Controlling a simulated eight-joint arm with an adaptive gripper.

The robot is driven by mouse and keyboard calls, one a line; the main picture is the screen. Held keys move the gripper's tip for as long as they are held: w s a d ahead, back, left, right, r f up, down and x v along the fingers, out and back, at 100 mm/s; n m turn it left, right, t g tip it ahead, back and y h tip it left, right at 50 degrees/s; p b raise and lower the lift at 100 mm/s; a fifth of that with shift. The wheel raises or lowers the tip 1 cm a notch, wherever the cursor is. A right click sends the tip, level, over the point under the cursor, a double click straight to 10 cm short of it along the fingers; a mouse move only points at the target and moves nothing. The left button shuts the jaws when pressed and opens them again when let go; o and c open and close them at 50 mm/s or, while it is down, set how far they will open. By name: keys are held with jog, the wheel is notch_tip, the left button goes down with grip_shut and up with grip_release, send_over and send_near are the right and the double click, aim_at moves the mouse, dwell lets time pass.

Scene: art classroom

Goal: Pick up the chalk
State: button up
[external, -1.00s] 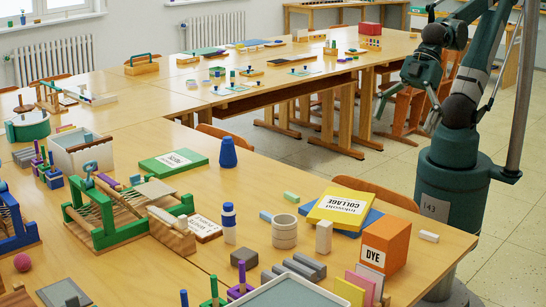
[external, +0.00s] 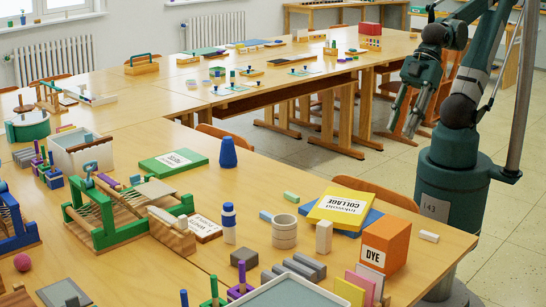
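A small white block (external: 429,236), which looks like a stick of chalk, lies near the right edge of the front table, to the right of the orange DYE box. Similar small pieces, one green (external: 291,197) and one light blue (external: 265,215), lie left of the yellow book; I cannot tell whether they are chalk too. My gripper (external: 400,128) hangs in the air beyond the table's right side, well away from all of these. Its two fingers point down with a gap between them, and nothing shows in it.
The orange DYE box (external: 385,245) stands beside the white block. The yellow COLLAGE book (external: 342,209) lies on a blue one. A beige upright block (external: 324,237) and a round wooden pot (external: 284,231) stand nearby. A wooden chair back (external: 375,190) rises behind the table edge.

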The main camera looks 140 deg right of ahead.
jog(key=shift+w, duration=0.1)
jog(key=n+g+p, duration=0.7)
jog(key=n+p, duration=0.2)
jog(key=n, duration=1)
send_over(429, 233)
jog(key=shift+f, duration=7.5)
jog(key=shift+f+b, duration=0.4)
jog(key=shift+f, duration=0.9)
